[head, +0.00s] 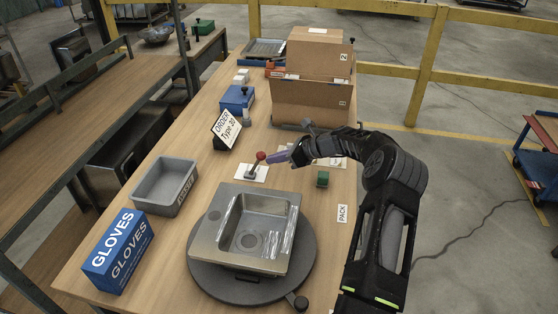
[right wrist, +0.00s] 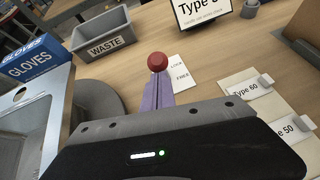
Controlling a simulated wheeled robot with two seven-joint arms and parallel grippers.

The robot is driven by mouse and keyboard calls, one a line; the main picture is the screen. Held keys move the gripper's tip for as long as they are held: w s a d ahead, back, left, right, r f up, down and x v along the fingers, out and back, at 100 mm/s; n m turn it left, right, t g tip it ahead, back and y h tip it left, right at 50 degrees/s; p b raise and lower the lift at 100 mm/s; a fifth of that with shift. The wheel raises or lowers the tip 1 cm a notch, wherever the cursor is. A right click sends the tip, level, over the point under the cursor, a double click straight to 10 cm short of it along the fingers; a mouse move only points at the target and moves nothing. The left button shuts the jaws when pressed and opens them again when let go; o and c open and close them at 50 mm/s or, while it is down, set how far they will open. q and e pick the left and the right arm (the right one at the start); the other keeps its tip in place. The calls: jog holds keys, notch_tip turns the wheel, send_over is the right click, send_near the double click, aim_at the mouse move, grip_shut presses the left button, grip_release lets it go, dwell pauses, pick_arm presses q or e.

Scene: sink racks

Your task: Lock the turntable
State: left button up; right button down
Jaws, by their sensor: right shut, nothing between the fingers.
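The round grey turntable (head: 214,286) lies on the wooden table with a steel sink (head: 248,243) on top of it. A lever with a red ball knob (head: 261,156) stands on a white label plate (head: 244,173) behind the turntable; its knob also shows in the right wrist view (right wrist: 157,62). My right gripper (head: 272,157) is shut, with its purple fingers right by the red knob. In the right wrist view the fingertips (right wrist: 158,84) are just below the knob; I cannot tell if they touch it. My left gripper is not in view.
A grey waste bin (head: 164,185) and a blue gloves box (head: 118,250) stand at the left. A small dark knob (head: 299,302) is at the turntable's front edge.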

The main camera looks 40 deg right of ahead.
aim_at(262, 155)
jog(key=shift+r, duration=0.1)
jog(key=shift+w+a+r+g+h+p, duration=0.45)
jog(key=shift+w+a+r+p, duration=0.45)
jog(key=shift+p, duration=0.3)
jog(key=w+a+r, duration=0.1)
jog(key=w+a, duration=0.4)
jog(key=w, duration=0.2)
jog(key=shift+a+r, duration=0.15)
jog(key=shift+r, duration=0.1)
jog(key=shift+s, duration=0.1)
